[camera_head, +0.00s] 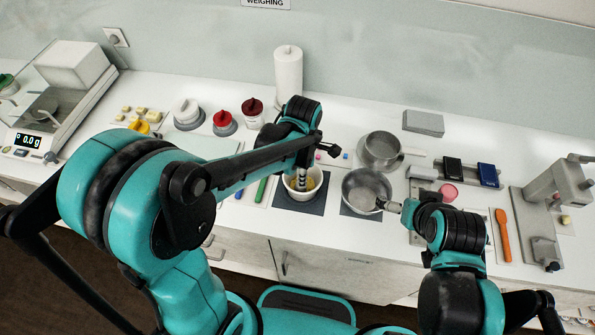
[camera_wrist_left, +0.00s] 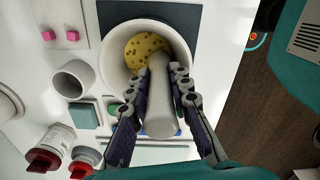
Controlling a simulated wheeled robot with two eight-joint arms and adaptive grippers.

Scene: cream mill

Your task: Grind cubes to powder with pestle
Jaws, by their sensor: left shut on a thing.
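The white mortar (camera_head: 291,194) stands on a dark mat (camera_head: 310,207) at the middle of the counter. It also shows in the wrist view (camera_wrist_left: 111,58). Yellow material with dark specks (camera_wrist_left: 145,48) lies inside it; I cannot tell cubes from powder there. My left gripper (camera_wrist_left: 180,78) is shut on the pale pestle (camera_wrist_left: 161,105), whose lower end is inside the mortar beside the yellow material. In the head view the left gripper (camera_head: 302,175) is over the mortar.
A second steel pot (camera_head: 381,152) stands behind the first. Red-lidded jars (camera_head: 224,120), a paper roll (camera_head: 288,75) and a balance (camera_head: 45,125) stand left and behind. An orange spatula (camera_head: 502,235) and a grey press (camera_head: 550,195) are at the right.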

